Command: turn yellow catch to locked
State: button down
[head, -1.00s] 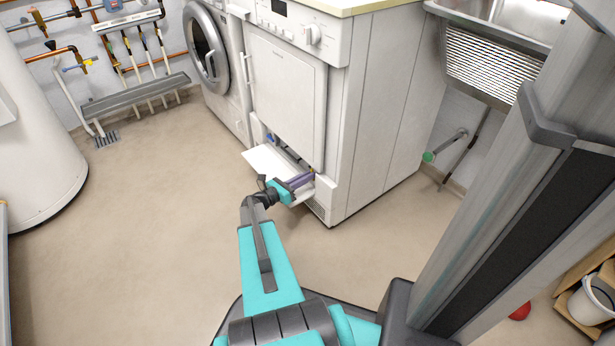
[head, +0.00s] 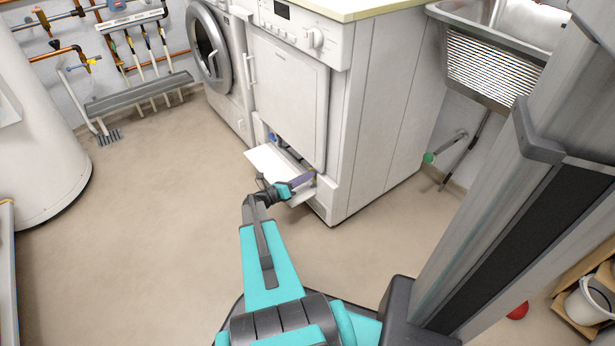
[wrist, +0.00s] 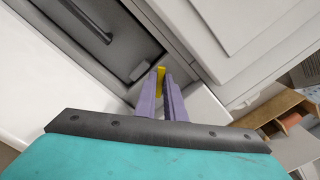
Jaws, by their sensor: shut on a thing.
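The yellow catch (wrist: 161,72) shows in the wrist view between the tips of my gripper's two purple fingers. My gripper (wrist: 160,82) is shut on it, one finger on each side. The catch sits at the edge of a dark recess (wrist: 85,45) low in the white machine. In the head view my gripper (head: 312,177) reaches into the low opening of the white machine (head: 290,90), above the folded-down flap (head: 268,160). The catch is mostly hidden by the fingers, and I cannot tell its exact angle.
A dark bar handle (wrist: 88,20) lies in the recess, left of the catch. A washing machine (head: 208,50) stands to the left, and a white tank (head: 40,130) is at far left. The floor (head: 150,230) in front is clear.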

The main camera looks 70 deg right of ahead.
jog(key=c, duration=1.8)
grip_release()
jog(key=shift+c, duration=0.2)
jog(key=shift+a, duration=0.1)
jog(key=p+v, duration=0.3)
jog(key=v, duration=1)
jog(key=shift+a+p, duration=0.25)
jog(key=shift+p, duration=0.1)
jog(key=shift+w+f, duration=0.1)
jog(key=shift+w, duration=0.05)
jog(key=shift+c, duration=0.4)
